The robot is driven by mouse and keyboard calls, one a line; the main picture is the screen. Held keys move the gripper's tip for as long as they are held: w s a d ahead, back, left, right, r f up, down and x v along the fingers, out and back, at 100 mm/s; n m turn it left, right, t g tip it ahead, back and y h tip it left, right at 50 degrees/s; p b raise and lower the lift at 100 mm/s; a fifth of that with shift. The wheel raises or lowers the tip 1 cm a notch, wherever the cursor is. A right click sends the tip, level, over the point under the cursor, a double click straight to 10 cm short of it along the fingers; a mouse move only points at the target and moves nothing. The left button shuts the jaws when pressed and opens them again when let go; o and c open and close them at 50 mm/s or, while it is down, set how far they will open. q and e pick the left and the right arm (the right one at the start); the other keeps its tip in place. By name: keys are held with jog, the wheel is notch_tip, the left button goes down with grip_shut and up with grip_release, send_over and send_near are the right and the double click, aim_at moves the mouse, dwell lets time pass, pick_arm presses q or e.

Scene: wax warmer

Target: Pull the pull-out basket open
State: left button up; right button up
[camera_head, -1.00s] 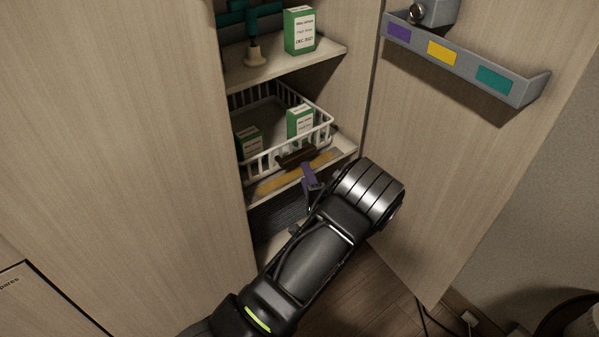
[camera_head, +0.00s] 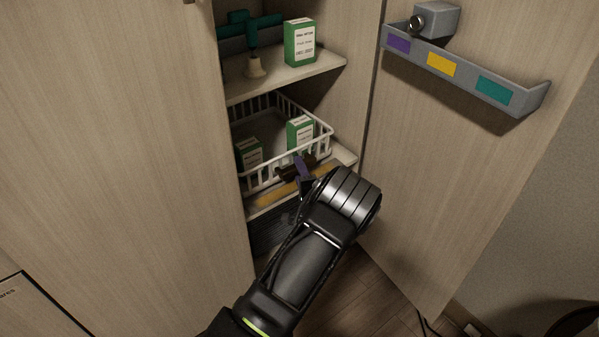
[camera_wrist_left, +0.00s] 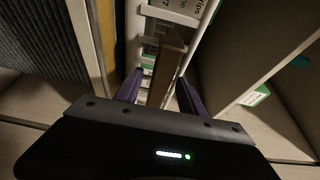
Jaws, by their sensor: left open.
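The white wire pull-out basket (camera_head: 282,173) sits on the middle shelf of the open cabinet, with green-and-white boxes (camera_head: 299,132) in it. A dark brown handle (camera_head: 284,172) is on its front. My left gripper (camera_head: 301,166) is at the basket front, partly overlapping the handle. In the left wrist view, its two purple fingers (camera_wrist_left: 158,92) are apart, with the brown handle (camera_wrist_left: 167,68) between them. I cannot tell whether either finger touches it. My right gripper does not show.
The cabinet door (camera_head: 440,170) stands open at the right, with a grey rack (camera_head: 465,72) on it. A yellow strip (camera_head: 268,197) runs along the shelf below the basket.

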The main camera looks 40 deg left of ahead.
pick_arm(q)
jog(key=shift+c, duration=0.5)
grip_shut()
dwell(1.0)
